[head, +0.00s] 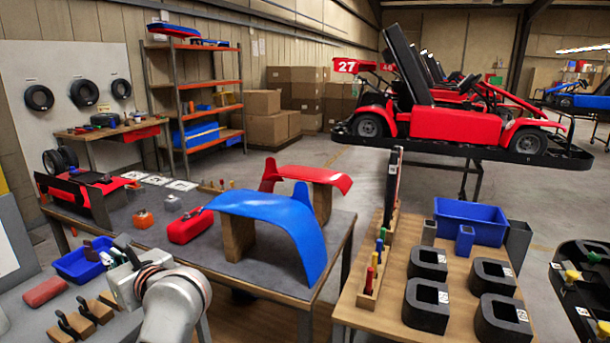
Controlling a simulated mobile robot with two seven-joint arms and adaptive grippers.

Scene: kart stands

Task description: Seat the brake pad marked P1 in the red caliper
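My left gripper (124,254) is at the lower left, at the end of a pale grey arm. Its dark fingers are small and partly behind its own body, so I cannot tell whether it is open or shut. It is near the right side of a blue bin (73,266) holding small parts. Dark pieces on wooden blocks (95,312) stand in front of it; no P1 mark can be read. Small red items (143,219) and a larger red case (190,226) sit on the grey-topped table; I cannot tell which is the caliper. My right gripper is not in view.
Blue (272,222) and red (308,176) curved panels rest on wooden stands on the grey-topped table (330,238). A red block (45,291) lies at lower left. The right wooden table (372,310) carries black square holders (427,263) and a blue bin (470,220).

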